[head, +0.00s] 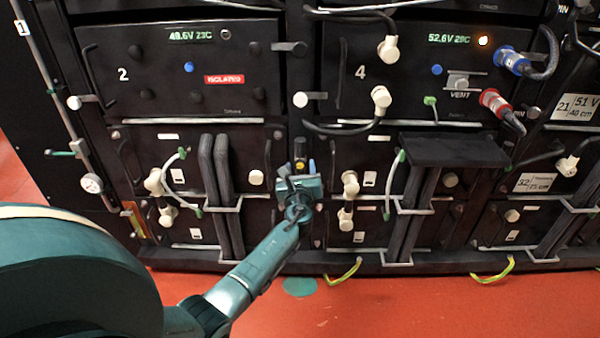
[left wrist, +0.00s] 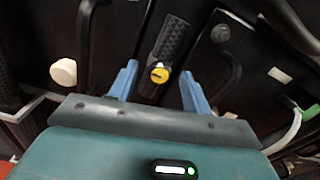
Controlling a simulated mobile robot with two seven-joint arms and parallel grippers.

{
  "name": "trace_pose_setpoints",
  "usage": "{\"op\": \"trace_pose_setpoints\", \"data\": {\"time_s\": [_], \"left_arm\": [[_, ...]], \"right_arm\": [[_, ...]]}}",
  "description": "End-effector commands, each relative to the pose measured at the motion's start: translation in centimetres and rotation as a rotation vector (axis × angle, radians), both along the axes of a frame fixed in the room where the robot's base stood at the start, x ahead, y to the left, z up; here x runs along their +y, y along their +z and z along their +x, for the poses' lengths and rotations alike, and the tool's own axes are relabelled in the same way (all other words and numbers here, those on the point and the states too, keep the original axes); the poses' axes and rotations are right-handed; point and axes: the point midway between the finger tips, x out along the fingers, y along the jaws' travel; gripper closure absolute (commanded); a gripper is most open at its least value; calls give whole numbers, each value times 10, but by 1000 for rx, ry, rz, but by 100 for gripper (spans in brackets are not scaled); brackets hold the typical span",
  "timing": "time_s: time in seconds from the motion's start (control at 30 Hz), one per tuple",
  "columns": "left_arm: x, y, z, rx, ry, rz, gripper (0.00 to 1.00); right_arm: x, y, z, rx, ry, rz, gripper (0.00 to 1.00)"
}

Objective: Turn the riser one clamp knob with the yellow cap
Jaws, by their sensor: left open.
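The yellow-capped clamp knob (left wrist: 159,75) shows in the left wrist view, on a dark ribbed upright part between two panels. In the head view the yellow cap (head: 299,166) is a small spot just above my left gripper (head: 301,178). My left gripper (left wrist: 159,85) also shows in the left wrist view, with its two blue fingers apart. The knob appears between the fingertips in that view; whether they touch it cannot be told. Nothing is held. My right gripper is not in view.
Dark battery modules fill the rack, with a red "ISOLATED" label (head: 224,79) on module 2. A white knob (left wrist: 63,72) sticks out left of the gripper and a black handle (left wrist: 224,75) stands to its right. Cables with white plugs (head: 381,97) hang nearby. Red floor (head: 400,300) lies in front.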

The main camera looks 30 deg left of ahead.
Motion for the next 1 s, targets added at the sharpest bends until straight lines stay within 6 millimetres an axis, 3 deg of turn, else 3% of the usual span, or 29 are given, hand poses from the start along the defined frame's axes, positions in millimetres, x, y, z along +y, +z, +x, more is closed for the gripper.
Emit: {"op": "trace_pose_setpoints", "data": {"time_s": [0.23, 0.77, 1.0], "left_arm": [[1, 0, 1, 0, 0, 0, 51], [1, 0, 0, 0, 1, 0, 94], [1, 1, 0, 10, 1, 15, 96]], "right_arm": [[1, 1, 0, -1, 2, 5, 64], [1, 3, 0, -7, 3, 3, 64], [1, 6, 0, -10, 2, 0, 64]]}}
